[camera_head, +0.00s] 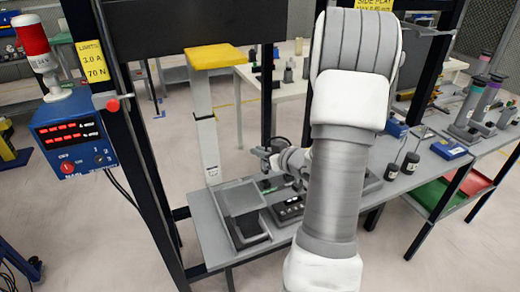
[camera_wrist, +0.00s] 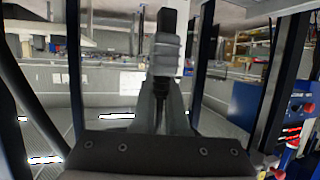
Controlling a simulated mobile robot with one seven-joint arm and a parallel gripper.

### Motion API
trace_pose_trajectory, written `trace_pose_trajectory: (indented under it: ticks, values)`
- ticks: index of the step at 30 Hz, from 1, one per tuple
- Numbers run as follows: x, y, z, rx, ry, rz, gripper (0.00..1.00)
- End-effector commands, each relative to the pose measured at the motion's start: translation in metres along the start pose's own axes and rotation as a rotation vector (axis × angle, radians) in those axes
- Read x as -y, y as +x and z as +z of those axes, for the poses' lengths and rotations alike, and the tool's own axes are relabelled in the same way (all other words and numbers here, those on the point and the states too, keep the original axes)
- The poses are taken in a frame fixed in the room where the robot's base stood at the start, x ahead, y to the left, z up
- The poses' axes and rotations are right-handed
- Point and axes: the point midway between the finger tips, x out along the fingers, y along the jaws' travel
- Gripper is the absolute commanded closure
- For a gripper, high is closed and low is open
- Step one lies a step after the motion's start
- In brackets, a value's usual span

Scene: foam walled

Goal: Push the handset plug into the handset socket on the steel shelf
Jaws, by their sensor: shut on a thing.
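In the wrist view my gripper (camera_wrist: 163,92) is shut on a grey, ribbed piece with a black end (camera_wrist: 168,48), which I take to be the handset plug. It sticks out beyond the fingertips. In the head view my wrist end shows small, left of my arm, above the steel shelf (camera_head: 205,232); the plug cannot be made out there. A dark unit with small light round details (camera_head: 289,208) sits on the shelf below my wrist, partly hidden by my arm. I cannot tell whether it holds the handset socket, or whether the plug touches anything.
A grey open box (camera_head: 243,215) stands on the shelf, left of the dark unit. A post with a yellow top (camera_head: 215,57) rises behind it. Dark uprights frame the shelf, with a blue control box (camera_head: 70,133) at left. Black cylinders (camera_head: 411,162) stand at right.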

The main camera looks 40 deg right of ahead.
Motion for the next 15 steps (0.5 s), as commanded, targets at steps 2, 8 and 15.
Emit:
trace_pose_trajectory:
  ticks: [2,8,15]
  values:
    - [0.0,0.004,0.011,0.0,0.0,0.0,1.0]
    - [0.0,0.008,0.022,-0.001,-0.001,0.0,1.0]
    - [0.0,0.008,0.022,-0.001,-0.001,0.0,1.0]
